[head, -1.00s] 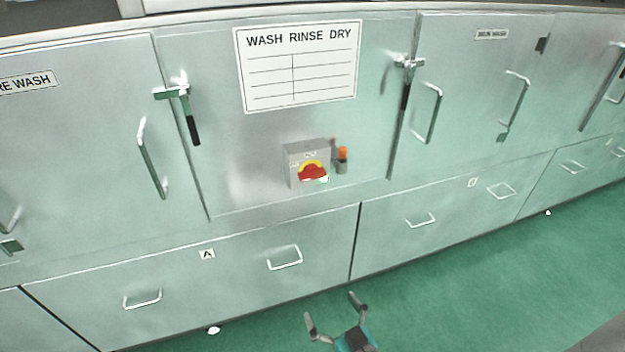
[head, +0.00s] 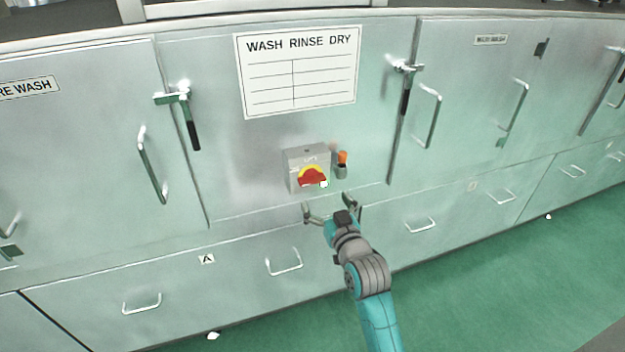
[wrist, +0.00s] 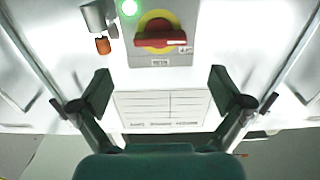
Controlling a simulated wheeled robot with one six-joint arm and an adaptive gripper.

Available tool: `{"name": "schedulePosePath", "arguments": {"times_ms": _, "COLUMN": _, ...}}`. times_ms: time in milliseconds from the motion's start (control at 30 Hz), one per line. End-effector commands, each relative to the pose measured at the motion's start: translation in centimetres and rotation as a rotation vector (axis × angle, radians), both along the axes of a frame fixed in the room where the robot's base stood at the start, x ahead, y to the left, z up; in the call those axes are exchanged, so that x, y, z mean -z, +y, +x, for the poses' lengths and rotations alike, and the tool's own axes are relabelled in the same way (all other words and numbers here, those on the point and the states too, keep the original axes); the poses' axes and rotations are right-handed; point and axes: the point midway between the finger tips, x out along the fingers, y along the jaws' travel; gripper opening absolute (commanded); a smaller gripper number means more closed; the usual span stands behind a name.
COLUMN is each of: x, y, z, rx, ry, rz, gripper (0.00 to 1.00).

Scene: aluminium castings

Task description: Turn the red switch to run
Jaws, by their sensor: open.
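The red switch (head: 312,178) is a red handle on a yellow disc, on the front of a small grey box (head: 307,156) fixed to the metal door. The wrist view shows the red handle (wrist: 160,37) lying roughly across the picture; its setting label is too small to read. My gripper (head: 328,207) is open and empty, just below the box in the head view. In the wrist view the two fingers (wrist: 162,88) are spread wide, with the switch beyond them and apart from them.
An orange-tipped holder (head: 342,165) sits right beside the box, with a green light (wrist: 129,7) near it in the wrist view. Latch handles (head: 190,118) and door pulls (head: 430,115) stick out on both sides. Drawer pulls (head: 284,263) are below.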

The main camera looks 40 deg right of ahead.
Motion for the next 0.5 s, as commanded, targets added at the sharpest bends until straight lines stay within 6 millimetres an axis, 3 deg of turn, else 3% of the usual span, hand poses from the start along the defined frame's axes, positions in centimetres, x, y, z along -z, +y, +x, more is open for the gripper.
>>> {"name": "schedulePosePath", "arguments": {"times_ms": 500, "x": -0.1, "y": -2.5, "z": 7.8, "rx": -0.001, "ry": -0.001, "rz": 0.000, "gripper": 1.00}}
